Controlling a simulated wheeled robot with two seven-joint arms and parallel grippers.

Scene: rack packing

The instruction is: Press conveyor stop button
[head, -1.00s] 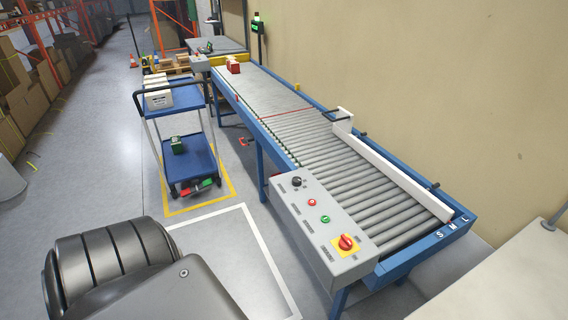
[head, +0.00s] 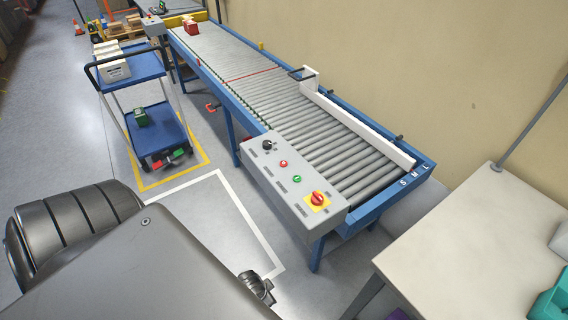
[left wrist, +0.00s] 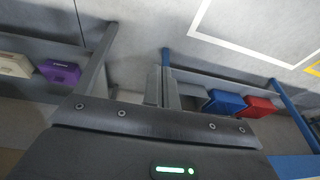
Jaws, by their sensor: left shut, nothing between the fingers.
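The grey control panel (head: 282,208) is fixed to the near side of the conveyor (head: 310,135). It carries a small red button (head: 283,163), a green button (head: 297,179), a black knob (head: 267,145) and a large red rotary switch on a yellow plate (head: 317,199). My left gripper shows in the left wrist view (left wrist: 162,88), shut and empty, with no button near its fingers. In the head view my dark left arm fills the lower left, apart from the panel. My right gripper is out of view.
A blue cart (head: 138,68) with white boxes and a green item stands left of the conveyor. A pale table (head: 480,245) with a teal bin (head: 552,298) is at right. Blue (left wrist: 226,103) and red (left wrist: 258,107) bins show in the wrist view. Floor before the panel is clear.

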